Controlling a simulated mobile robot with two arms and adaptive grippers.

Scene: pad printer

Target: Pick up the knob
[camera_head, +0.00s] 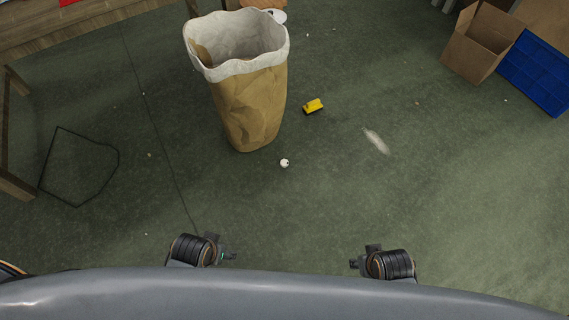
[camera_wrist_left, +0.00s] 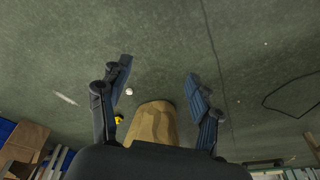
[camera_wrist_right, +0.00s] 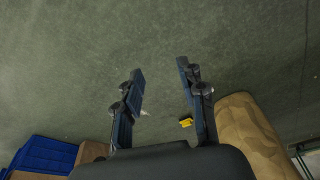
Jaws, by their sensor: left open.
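A small white round piece with a dark spot, which looks like the knob (camera_head: 284,163), lies on the green floor just right of the paper bag's base in the head view. It also shows in the left wrist view (camera_wrist_left: 129,91), near the inner side of one finger in the picture. My left gripper (camera_wrist_left: 158,70) is open, with nothing between its fingers but floor far beyond. My right gripper (camera_wrist_right: 160,67) is open and empty too; I cannot make out the knob in its view. Both grippers are apart from the knob.
A tall brown paper bag (camera_head: 252,105) with a white rolled rim stands behind the knob. A yellow object (camera_head: 313,106) lies to its right. A cardboard box (camera_head: 480,42) and blue crate (camera_head: 540,75) are far right; a wooden table (camera_head: 75,28) is upper left. Floor in front is clear.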

